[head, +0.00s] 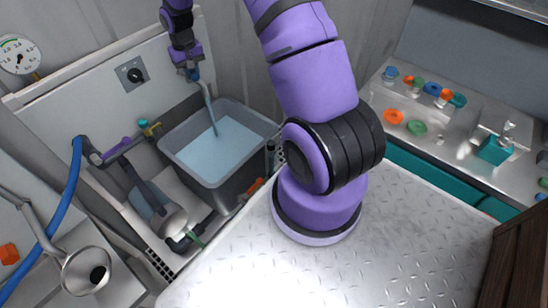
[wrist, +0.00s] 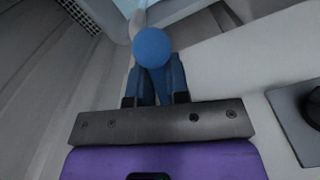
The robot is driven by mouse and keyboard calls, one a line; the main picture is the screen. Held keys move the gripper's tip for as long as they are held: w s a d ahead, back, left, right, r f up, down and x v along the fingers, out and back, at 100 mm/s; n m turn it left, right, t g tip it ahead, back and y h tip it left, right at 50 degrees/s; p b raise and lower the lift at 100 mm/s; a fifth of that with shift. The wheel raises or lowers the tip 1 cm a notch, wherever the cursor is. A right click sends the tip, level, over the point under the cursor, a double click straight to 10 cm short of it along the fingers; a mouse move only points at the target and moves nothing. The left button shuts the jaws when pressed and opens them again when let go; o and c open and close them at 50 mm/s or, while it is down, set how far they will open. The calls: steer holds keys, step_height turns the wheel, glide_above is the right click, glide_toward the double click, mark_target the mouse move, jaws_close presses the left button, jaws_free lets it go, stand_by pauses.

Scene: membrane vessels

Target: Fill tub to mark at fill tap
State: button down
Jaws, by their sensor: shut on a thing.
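The tub (head: 237,184) is a grey open rectangular container below the wall panel. Pale blue water (head: 232,146) stands in it, its surface below the rim. A fill mark cannot be made out. My gripper (head: 191,74) is above the tub's back corner, shut on a blue ball-ended tap handle. In the wrist view the blue handle (wrist: 152,48) sits between the two dark fingers (wrist: 153,88). A thin blue-grey stream or spout (head: 208,105) runs from just under my gripper to the water; I cannot tell which. The tap body is mostly hidden.
A blue hose (head: 61,206) and metal funnel (head: 86,270) are at left. A metal bench (head: 450,122) with coloured rings is at right. The plated top before me is clear.

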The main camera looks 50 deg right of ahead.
steer(key=shift+a+f, duration=0.1)
steer(key=w+a+m, duration=0.1)
steer(key=m, duration=0.4)
steer(key=w+a+m, duration=0.1)
steer(key=w+m, duration=0.1)
steer(key=m, duration=0.3)
steer(key=w+a+m, duration=0.1)
steer(key=w+m, duration=0.1)
steer(key=m, duration=0.3)
steer(key=shift+w+a, duration=0.1)
steer(key=shift+a, duration=0.25)
steer(key=c, duration=1.1)
jaws_free()
steer(key=shift+w, duration=0.1)
steer(key=shift+o, duration=0.2)
step_height(320, 180, up, 11)
